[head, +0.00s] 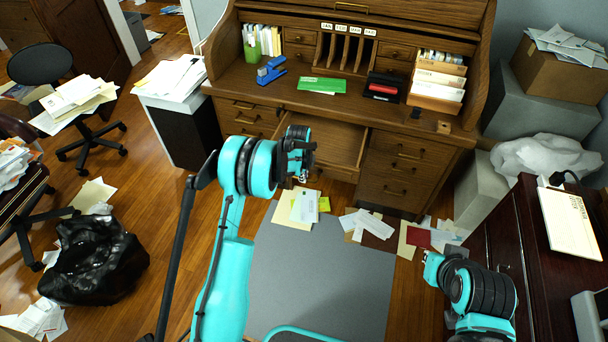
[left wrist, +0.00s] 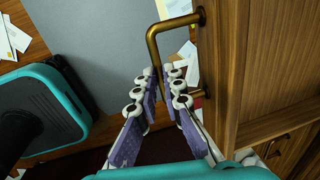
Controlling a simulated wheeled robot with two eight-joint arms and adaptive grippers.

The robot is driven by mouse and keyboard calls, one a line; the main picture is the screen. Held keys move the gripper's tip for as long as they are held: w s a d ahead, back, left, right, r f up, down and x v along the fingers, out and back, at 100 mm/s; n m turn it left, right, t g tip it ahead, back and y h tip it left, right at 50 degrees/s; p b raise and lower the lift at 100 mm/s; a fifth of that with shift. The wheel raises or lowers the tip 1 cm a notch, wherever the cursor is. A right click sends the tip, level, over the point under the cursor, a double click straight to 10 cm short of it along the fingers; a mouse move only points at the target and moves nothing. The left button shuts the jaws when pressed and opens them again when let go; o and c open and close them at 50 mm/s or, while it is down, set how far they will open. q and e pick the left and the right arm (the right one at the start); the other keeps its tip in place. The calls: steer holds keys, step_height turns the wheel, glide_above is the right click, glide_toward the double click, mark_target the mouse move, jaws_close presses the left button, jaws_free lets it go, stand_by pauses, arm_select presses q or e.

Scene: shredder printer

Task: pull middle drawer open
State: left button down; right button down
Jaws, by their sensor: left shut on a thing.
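The wooden roll-top desk (head: 408,135) stands at the back. Its middle drawer (head: 338,140) is pulled out, and its empty inside shows from above. My left gripper (head: 303,174) is at the drawer's front. In the left wrist view my left gripper (left wrist: 162,72) has its two fingers shut around the brass handle (left wrist: 154,48) on the wooden drawer front (left wrist: 222,50). The fingers hide part of the handle. My right arm shows at the lower right of the head view, but its gripper fingers are not visible.
Papers (head: 368,225) lie on the floor below the desk, by a grey mat (head: 330,280). A dark cabinet (head: 525,255) stands at the right. A black bag (head: 95,262) and a chair (head: 40,65) are at the left. The mat is mostly clear.

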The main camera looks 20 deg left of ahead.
arm_select(q)
steer(key=shift+s, duration=0.2)
steer(key=c, duration=1.6)
jaws_free()
steer(key=r, duration=0.4)
steer(key=s+r, duration=0.1)
steer(key=r, duration=0.3)
steer(key=s+r, duration=0.1)
steer(key=r, duration=0.2)
steer(key=shift+r, duration=0.4)
